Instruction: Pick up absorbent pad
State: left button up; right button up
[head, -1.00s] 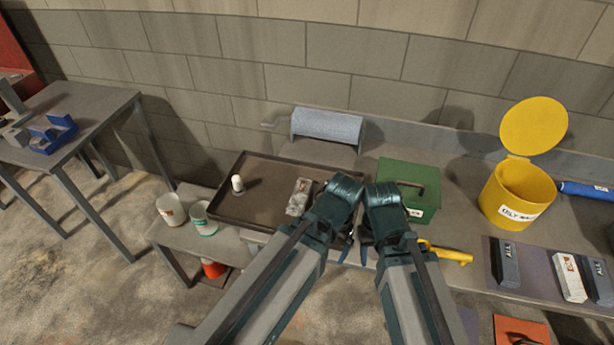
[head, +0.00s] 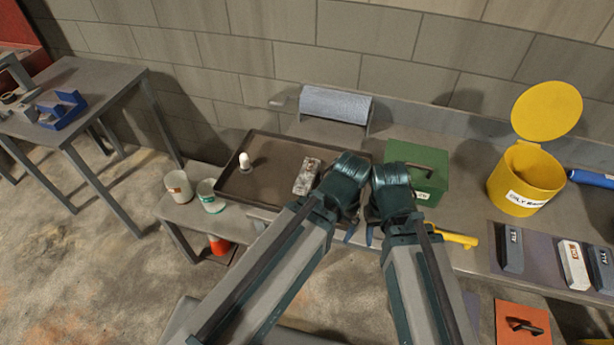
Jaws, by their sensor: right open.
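A mottled grey-white pad-like piece (head: 307,176) with an orange-marked label lies in the dark tray (head: 232,196), near its right side; it may be the absorbent pad. Label-bearing grey blocks (head: 512,250) and a white one (head: 573,265) lie on a dark mat at the right, and I cannot tell whether any is a pad. My left gripper (head: 350,232) and right gripper (head: 369,236) hang close together at the bench's front edge, right of the tray. Both are mostly hidden behind my forearms. The right one is open; nothing shows held in either.
A blue-grey roll (head: 335,104) stands behind the tray. A green box (head: 425,165), a yellow lidded can (head: 525,180) and a yellow tool (head: 455,239) are to the right. A white bottle (head: 245,162) is in the tray.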

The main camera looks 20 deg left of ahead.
aim_at(305, 180)
jog(key=l, duration=0.45)
jog(key=k+l, duration=0.15)
jog(key=l, duration=0.25)
jog(key=l+u, duration=0.1)
jog(key=l, duration=0.35)
jog(key=k, duration=0.05)
